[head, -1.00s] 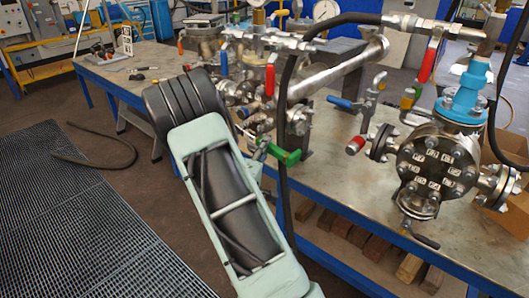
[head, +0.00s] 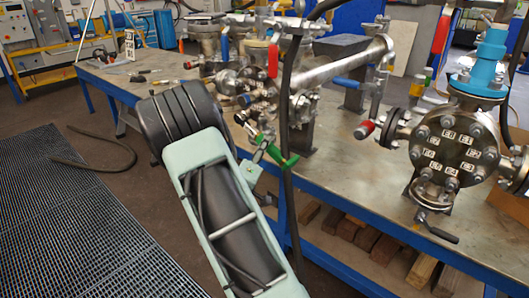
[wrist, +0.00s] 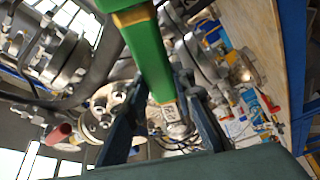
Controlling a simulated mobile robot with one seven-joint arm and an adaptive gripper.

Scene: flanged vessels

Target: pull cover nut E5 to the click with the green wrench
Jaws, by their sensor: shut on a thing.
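The flanged vessel's round cover (head: 453,152) stands at the right of the head view, ringed by bolts and nuts with small white labels. The E5 label (head: 437,168) appears to be at the lower left of the ring; its text is barely legible. My gripper (wrist: 160,108) is shut on the green wrench (wrist: 148,55), which runs between the dark fingers in the wrist view. In the head view the green wrench (head: 285,160) is left of the cover, well apart from it, in front of the pipework. My arm partly hides the gripper there.
A red-capped side valve (head: 364,130) sticks out left of the cover. A black hose (head: 286,100) hangs close to the wrench. A steel pipe (head: 342,62) and valves crowd the bench behind. The bench top (head: 335,165) between wrench and cover is mostly bare.

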